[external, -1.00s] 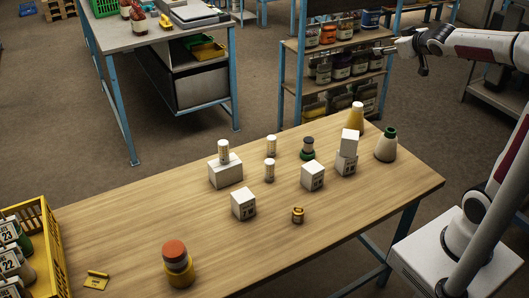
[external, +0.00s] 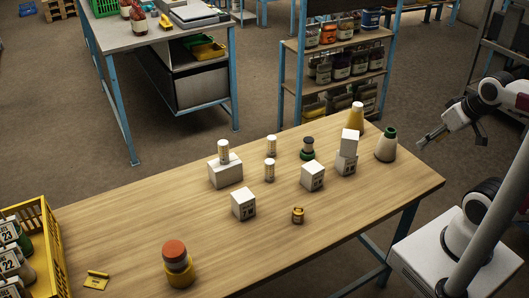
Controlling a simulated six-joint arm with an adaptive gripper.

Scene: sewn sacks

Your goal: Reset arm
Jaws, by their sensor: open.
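My gripper (external: 425,144) is in the right part of the external view, in the air beyond the right end of the wooden table (external: 130,228). Its fingers are apart and point to the left. Nothing is seen between them. It is apart from everything on the table. The nearest table object is a pale cone with a dark green top (external: 386,145), to the left of the gripper.
A yellow crate (external: 52,240) stands at left. The table's front middle is clear.

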